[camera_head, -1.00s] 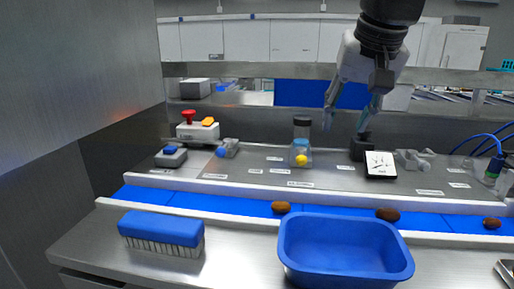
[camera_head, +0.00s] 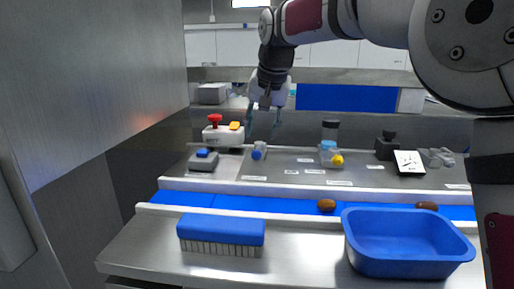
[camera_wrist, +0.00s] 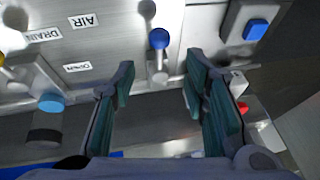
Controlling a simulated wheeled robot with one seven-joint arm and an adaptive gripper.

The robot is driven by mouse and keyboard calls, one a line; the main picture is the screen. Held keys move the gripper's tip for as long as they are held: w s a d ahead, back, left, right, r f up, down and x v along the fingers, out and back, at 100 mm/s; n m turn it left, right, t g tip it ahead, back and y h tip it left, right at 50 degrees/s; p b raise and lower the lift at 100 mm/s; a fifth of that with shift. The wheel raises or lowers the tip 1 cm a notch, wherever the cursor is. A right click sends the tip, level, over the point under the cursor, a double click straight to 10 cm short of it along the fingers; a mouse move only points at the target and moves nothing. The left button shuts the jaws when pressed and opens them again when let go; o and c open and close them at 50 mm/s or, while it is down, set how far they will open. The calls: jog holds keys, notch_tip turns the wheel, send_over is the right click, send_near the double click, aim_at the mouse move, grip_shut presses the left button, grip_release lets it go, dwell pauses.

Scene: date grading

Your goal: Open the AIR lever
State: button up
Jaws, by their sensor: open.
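A small lever with a blue ball knob (camera_wrist: 159,39) stands on a pale fitting near the AIR label (camera_wrist: 84,20). In the head view this blue-knobbed lever (camera_head: 257,154) is at the back left of the bench. My gripper (camera_head: 262,122) hangs above and slightly behind it, pointing down. In the wrist view my gripper (camera_wrist: 160,65) is open and empty, and the knob shows between and beyond the fingertips, apparently untouched. An OPEN label (camera_wrist: 77,67) lies left of the lever in the wrist view. A yellow knob (camera_wrist: 1,58) is by the DRAIN label (camera_wrist: 43,36).
A blue-button box (camera_head: 203,160) and a red emergency-stop button (camera_head: 215,119) stand left of the lever. In front are a blue conveyor with dates, a blue brush (camera_head: 221,231) and a blue tub (camera_head: 408,264).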

aim_at(258, 150)
jog(key=x, duration=0.7)
jog(key=shift+w+f+p, duration=0.1)
jog(key=shift+f+p, duration=0.1)
jog(key=shift+p, duration=0.1)
grip_shut()
